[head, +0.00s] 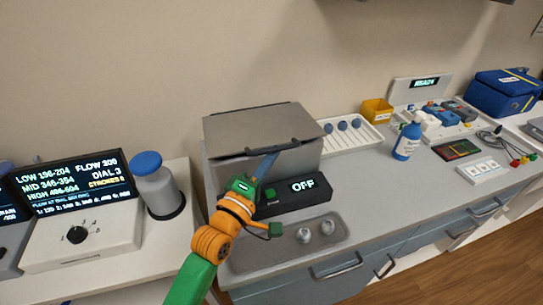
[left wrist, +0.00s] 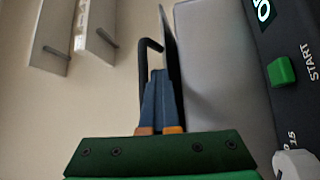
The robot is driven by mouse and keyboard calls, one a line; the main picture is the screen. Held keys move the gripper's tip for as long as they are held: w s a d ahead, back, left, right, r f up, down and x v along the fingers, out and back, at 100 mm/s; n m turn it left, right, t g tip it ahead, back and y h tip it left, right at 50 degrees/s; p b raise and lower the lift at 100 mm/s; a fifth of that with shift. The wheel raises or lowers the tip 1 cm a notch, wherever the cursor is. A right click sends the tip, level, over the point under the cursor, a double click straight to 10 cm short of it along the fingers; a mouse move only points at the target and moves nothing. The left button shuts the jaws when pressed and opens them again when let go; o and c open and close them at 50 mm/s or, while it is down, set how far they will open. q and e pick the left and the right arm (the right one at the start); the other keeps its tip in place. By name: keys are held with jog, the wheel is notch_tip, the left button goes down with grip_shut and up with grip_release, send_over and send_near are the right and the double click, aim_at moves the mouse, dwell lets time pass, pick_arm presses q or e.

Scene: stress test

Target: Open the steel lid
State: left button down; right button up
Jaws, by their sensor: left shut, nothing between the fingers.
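The steel lid (head: 262,124) lies over a grey steel box (head: 300,163) in the middle of the head view, with a dark bar handle (head: 292,145) along its front edge. A dark line shows between lid and box; I cannot tell if it is a gap. My left gripper (head: 270,160) is in front of the box, its blue fingertips close under the handle. In the left wrist view, the shut, empty fingers (left wrist: 161,90) are beside the lid's thin edge (left wrist: 170,45) and the black handle (left wrist: 143,62). I cannot tell whether they touch. My right gripper is out of view.
A black control panel (head: 316,198) reading OFF, with a green START button (left wrist: 281,71), sits before the box. A sink-like tray (head: 285,250) holds two metal knobs. A blue-capped canister (head: 157,188) stands left. A white rack (head: 350,135) stands right.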

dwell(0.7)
pick_arm(q)
jog(key=c, duration=1.2)
grip_release()
jog(key=shift+o, duration=0.2)
jog(key=r+p+v, duration=0.1)
jog(key=p+v, duration=0.2)
jog(key=v, duration=0.5)
jog(key=shift+f, duration=0.2)
jog(key=shift+s+p, duration=0.1)
jog(key=shift+p, duration=0.2)
